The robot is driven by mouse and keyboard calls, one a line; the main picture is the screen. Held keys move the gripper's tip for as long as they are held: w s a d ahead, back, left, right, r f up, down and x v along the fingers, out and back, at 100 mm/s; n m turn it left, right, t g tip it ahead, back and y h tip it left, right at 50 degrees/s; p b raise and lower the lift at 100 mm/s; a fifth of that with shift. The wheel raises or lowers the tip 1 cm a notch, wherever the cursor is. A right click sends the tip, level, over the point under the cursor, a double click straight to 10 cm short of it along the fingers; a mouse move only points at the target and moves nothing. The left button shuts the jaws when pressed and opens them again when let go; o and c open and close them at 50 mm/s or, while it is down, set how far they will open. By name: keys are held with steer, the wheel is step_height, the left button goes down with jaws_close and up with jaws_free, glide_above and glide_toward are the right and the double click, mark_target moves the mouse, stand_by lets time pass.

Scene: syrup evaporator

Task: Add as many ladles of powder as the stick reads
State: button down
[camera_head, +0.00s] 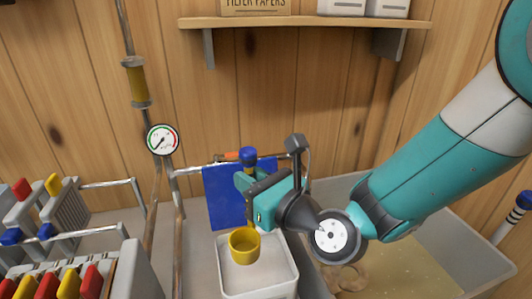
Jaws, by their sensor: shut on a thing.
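My gripper (252,188) is teal and shut, at the middle of the view above a white tub (288,284). A blue knob (248,157) sticks up just above the jaws, and a yellow cup (244,247) shows below them. They look like the two ends of one ladle, but the jaws hide the handle between. The cup is upright, over or in the tub; its contents are unclear. A pale stick with dark bands and a blue top (524,201) leans at the right edge; its reading cannot be made out.
A wide grey pan (478,262) with tan liquid lies at right, partly behind my arm. A blue panel (223,196) hangs behind the gripper. A gauge (162,139) and pipes stand left. Racks with red, yellow and blue parts fill the lower left. A shelf (305,21) is above.

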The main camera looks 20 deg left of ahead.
step_height(320, 180, down, 18)
steer(key=w+g+b, duration=0.1)
steer(key=w+b, duration=0.2)
steer(key=b, duration=1.2)
steer(key=shift+n+y, duration=0.4)
steer(key=shift+r, duration=0.2)
step_height(320, 180, up, 16)
steer(key=p, duration=1.6)
steer(key=shift+f, duration=0.1)
stand_by(0.9)
